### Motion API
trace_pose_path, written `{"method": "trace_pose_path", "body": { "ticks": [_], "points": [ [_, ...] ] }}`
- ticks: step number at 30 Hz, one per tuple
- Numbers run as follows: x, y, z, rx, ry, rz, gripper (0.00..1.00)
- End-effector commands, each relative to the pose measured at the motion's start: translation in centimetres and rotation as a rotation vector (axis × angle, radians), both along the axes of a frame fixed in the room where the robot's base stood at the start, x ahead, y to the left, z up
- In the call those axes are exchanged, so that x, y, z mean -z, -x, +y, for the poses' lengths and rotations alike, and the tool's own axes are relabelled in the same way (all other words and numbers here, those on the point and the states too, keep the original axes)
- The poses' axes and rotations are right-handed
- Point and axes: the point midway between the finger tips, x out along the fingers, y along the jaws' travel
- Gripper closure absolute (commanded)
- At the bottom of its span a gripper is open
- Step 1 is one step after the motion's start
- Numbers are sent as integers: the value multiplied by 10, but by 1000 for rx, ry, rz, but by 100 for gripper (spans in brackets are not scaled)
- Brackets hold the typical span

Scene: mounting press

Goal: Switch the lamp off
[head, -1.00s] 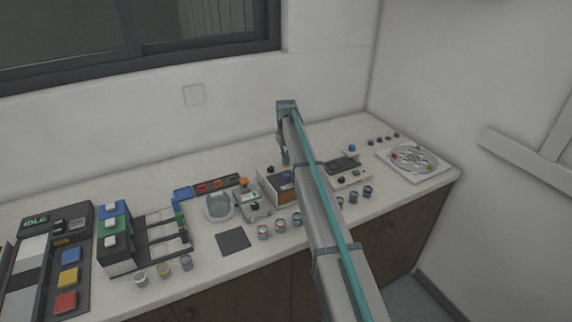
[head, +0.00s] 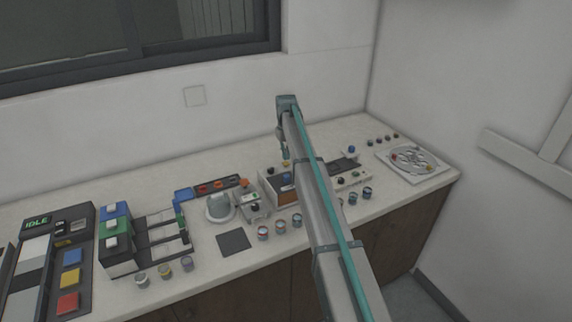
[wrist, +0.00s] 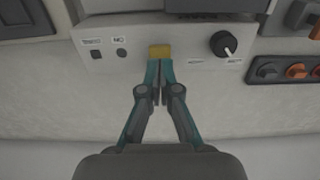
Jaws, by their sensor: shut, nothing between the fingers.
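My gripper (wrist: 160,64) is shut and empty. In the wrist view its fingertips are right at the lower edge of a yellow switch or button (wrist: 160,51) on a pale panel. I cannot tell whether they touch it or whether it is the lamp's switch. A black knob (wrist: 225,44) with a white mark sits to its right, and small dark fittings (wrist: 96,54) to its left. In the head view my gripper (head: 285,156) points down behind a box with an orange-brown front (head: 285,197). No lit lamp can be made out for certain.
A strip with black and orange knobs (wrist: 268,70) lies right of the panel in the wrist view. In the head view several small jars (head: 263,233) stand along the counter's front. A round fixture plate (head: 415,160) is at the right. The counter near the wall is mostly clear.

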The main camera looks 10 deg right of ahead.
Motion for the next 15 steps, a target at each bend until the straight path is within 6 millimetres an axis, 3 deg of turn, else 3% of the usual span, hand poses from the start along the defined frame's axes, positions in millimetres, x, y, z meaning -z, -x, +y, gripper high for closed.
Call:
{"method": "trace_pose_path", "body": {
  "ticks": [8, 15],
  "points": [
    [-4, 0, 0, 0, 0, 0, 100],
    [-24, 0, 0, 0, 0, 0, 100]
  ]
}}
